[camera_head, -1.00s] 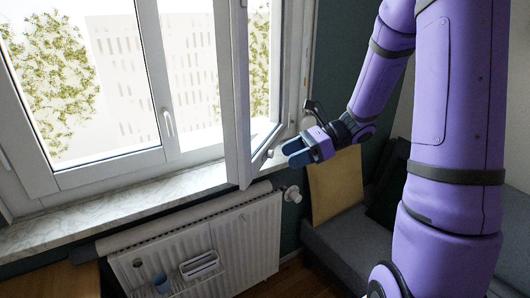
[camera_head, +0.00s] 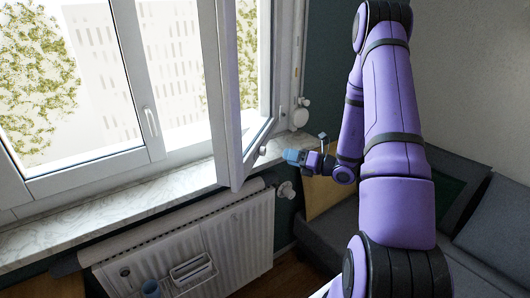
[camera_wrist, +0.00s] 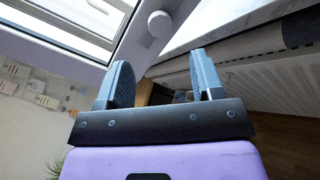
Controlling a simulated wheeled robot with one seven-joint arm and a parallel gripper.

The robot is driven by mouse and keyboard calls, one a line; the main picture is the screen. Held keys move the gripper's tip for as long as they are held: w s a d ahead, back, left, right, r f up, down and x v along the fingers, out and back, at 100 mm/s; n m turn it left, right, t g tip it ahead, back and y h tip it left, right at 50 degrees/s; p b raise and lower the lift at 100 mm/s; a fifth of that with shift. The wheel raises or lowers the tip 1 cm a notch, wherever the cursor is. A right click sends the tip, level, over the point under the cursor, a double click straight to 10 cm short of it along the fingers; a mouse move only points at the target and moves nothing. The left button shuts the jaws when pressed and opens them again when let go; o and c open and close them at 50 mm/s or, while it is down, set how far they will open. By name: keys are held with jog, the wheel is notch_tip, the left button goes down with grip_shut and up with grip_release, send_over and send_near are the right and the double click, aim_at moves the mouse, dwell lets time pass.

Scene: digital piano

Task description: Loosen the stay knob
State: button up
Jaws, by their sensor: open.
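The stay knob, a small pale round knob (camera_head: 263,151), sits low on the edge of the open window sash (camera_head: 226,110). In the wrist view the white knob (camera_wrist: 159,23) stands out from the sash frame, ahead of and above the fingertips. My gripper (camera_head: 290,156) is just to the right of the knob in the head view, with its blue-grey fingers toward it. In the wrist view my gripper (camera_wrist: 162,70) is open, with nothing between its fingers, and the knob is beyond the tips. No contact shows.
A marble sill (camera_head: 110,208) runs below the window, with a white radiator (camera_head: 235,235) under it. A radiator valve (camera_head: 286,190) sticks out below my gripper. White fittings (camera_head: 301,112) sit by the window frame. A grey sofa (camera_head: 480,235) stands at the right.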

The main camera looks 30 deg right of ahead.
aim_at(265, 152)
jog(key=x, duration=0.9)
jog(key=shift+r, duration=0.1)
jog(key=c, duration=0.9)
